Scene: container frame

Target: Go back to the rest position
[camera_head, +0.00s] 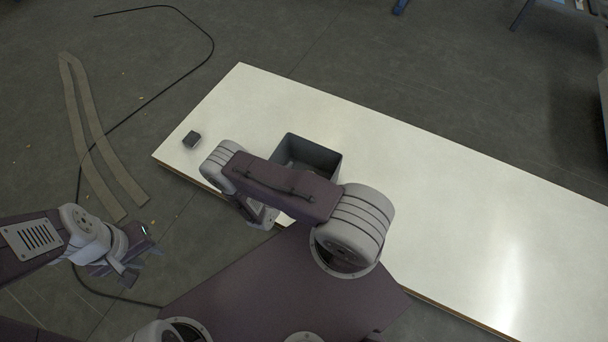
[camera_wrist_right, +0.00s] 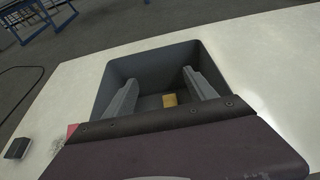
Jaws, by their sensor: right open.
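My right arm reaches over the white table (camera_head: 460,200) in the head view, and its links hide the right gripper's fingertips there. In the right wrist view my right gripper (camera_wrist_right: 162,84) is open, its two grey fingers apart over the dark grey bin (camera_wrist_right: 150,62). A small yellow block (camera_wrist_right: 169,100) shows at the bin's bottom between the fingers, apart from them as far as I can see. The bin also shows in the head view (camera_head: 325,158), partly behind my arm. My left gripper (camera_head: 130,268) is off the table at lower left; its jaw opening is unclear.
A small black box (camera_head: 192,139) lies near the table's left end. A bit of something red (camera_wrist_right: 72,130) peeks out beside the bin in the wrist view. The table's right half is clear. A black cable (camera_head: 150,100) and tan strips (camera_head: 95,135) lie on the floor.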

